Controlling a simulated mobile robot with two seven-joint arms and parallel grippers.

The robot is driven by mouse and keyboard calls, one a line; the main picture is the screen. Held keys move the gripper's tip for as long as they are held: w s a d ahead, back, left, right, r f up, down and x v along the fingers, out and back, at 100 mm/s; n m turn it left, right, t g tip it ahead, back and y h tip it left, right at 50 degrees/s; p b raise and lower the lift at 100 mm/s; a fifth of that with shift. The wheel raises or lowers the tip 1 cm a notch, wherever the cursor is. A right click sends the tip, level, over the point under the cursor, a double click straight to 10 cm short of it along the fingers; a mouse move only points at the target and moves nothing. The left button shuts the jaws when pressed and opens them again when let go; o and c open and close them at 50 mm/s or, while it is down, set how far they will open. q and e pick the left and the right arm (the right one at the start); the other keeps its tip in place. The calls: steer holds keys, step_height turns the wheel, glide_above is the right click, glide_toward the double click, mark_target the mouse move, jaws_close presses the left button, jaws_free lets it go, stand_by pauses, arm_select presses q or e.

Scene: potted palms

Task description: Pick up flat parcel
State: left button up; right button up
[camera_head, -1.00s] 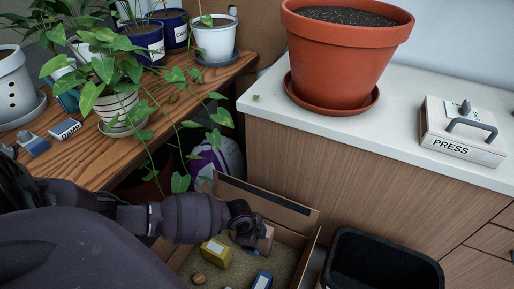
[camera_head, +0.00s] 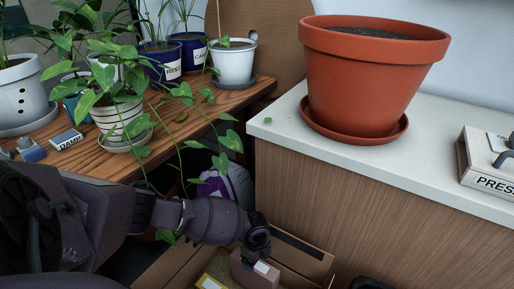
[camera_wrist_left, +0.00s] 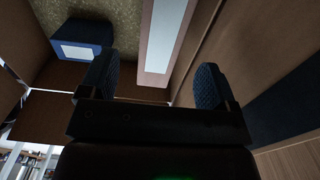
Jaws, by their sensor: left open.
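A brownish-pink parcel with a pale label (camera_head: 247,274) stands in the open carton at the bottom of the head view. I take it to be the flat parcel. In the left wrist view the parcel (camera_wrist_left: 146,45) shows edge-on between and beyond the two blue fingers. My left gripper (camera_head: 258,249) reaches down into the carton, right over the parcel. Its jaws (camera_wrist_left: 154,82) are open, and I cannot tell whether a finger touches the parcel. The fingertips are hidden in the head view. My right gripper is not in view.
The carton's brown wall (camera_head: 300,250) rises close beside my left gripper. A blue block (camera_wrist_left: 80,38) and a yellow block (camera_head: 209,283) lie in the carton. A counter (camera_head: 285,127) with a terracotta pot (camera_head: 368,80) stands right; a plant table (camera_head: 110,160) stands left.

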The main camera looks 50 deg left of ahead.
mark_target(255, 277)
arm_select(q)
steer(key=f, duration=0.1)
steer(key=f+b, duration=0.1)
steer(key=f, duration=0.1)
steer(key=f+b, duration=0.1)
steer(key=f, duration=0.1)
steer(key=shift+s+a+f, duration=0.1)
steer(key=shift+s+a, duration=0.2)
steer(key=shift+a, duration=0.05)
steer(key=shift+w+f+b, duration=0.2)
steer(key=shift+f+b, duration=0.15)
steer(key=shift+f, duration=0.1)
steer(key=shift+w, duration=0.1)
steer(key=shift+r, duration=0.1)
jaws_close()
